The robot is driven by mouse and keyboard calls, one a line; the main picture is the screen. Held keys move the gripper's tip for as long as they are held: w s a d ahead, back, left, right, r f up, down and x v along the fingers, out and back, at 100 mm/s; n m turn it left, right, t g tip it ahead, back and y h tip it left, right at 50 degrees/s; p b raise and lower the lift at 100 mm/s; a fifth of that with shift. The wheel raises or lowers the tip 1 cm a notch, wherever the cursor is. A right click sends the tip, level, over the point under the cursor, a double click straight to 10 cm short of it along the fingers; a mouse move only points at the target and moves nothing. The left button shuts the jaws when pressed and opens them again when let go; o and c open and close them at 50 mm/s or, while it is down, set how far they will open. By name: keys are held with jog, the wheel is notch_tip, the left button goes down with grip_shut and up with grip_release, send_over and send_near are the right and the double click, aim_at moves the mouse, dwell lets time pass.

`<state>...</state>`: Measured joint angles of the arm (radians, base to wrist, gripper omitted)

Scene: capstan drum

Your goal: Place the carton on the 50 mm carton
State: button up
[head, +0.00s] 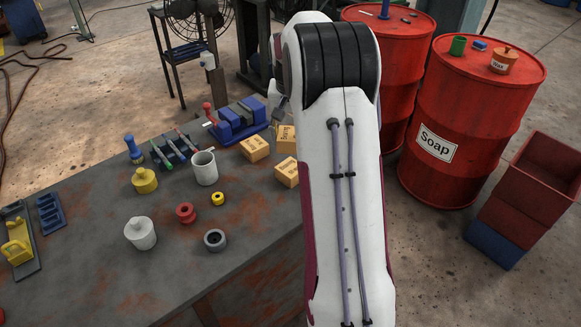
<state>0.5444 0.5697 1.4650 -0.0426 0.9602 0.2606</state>
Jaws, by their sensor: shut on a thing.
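Three small orange-yellow cartons with printed labels stand near the bench's right edge, beside my arm. One carton (254,149) is on the left, one carton (284,137) is behind it, and one carton (287,171) is nearest my arm. The labels are too small to read, so I cannot tell which is the 50 mm carton. My arm's white link covers the area to their right.
The bench (100,285) also carries a blue vise (240,121), a grey mug (204,167), a white canister (140,233), a yellow pot (144,180) and a red spool (185,213). Red drums (465,165) and stacked crates (535,185) stand right of my arm.

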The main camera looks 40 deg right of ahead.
aim_at(291, 165)
jog(key=shift+f, duration=2)
jog(key=shift+f, duration=0.1)
jog(key=shift+f, duration=1.9)
jog(key=shift+f, duration=0.15)
jog(key=o, duration=1.3)
